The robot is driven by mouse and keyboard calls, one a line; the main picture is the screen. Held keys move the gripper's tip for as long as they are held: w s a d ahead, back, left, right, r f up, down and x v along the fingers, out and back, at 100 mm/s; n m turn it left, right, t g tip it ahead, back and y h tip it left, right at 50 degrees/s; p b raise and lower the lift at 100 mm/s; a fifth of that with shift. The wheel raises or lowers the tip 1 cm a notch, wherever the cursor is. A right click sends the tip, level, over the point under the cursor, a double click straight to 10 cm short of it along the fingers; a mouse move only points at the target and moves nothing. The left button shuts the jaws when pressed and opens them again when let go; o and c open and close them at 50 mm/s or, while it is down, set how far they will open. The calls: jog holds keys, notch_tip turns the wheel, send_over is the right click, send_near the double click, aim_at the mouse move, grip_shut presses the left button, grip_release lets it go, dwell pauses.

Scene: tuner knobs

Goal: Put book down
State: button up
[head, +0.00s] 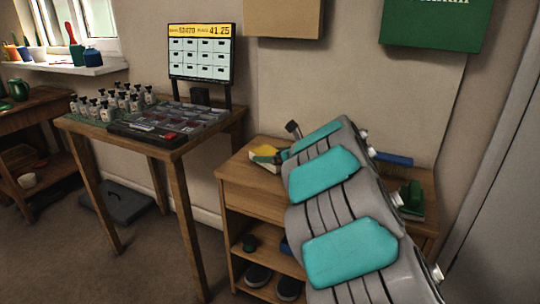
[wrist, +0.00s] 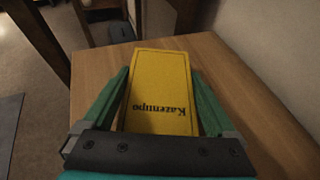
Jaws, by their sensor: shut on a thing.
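The yellow book (wrist: 160,85), with "Kazempo" printed on its cover, lies flat between the green fingers of my gripper (wrist: 160,74). The gripper is shut on it. The book is over the wooden top of a small cabinet (wrist: 225,60); I cannot tell if it touches the top or hovers just above. In the head view the book (head: 265,151) shows as a small yellow and white patch at the left part of the cabinet top (head: 236,166). My arm hides most of the gripper there.
A blue brush-like item (head: 393,159) and a green item (head: 411,205) are at the cabinet's right side. Shoes (head: 258,276) sit on its lower shelf. To the left, a desk (head: 183,146) holds a cash register (head: 160,123), a screen (head: 202,58) and several small bottles (head: 105,103).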

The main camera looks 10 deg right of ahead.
jog(key=shift+f+b, duration=0.45)
jog(key=o, duration=1.2)
jog(key=shift+s+d+r, duration=0.1)
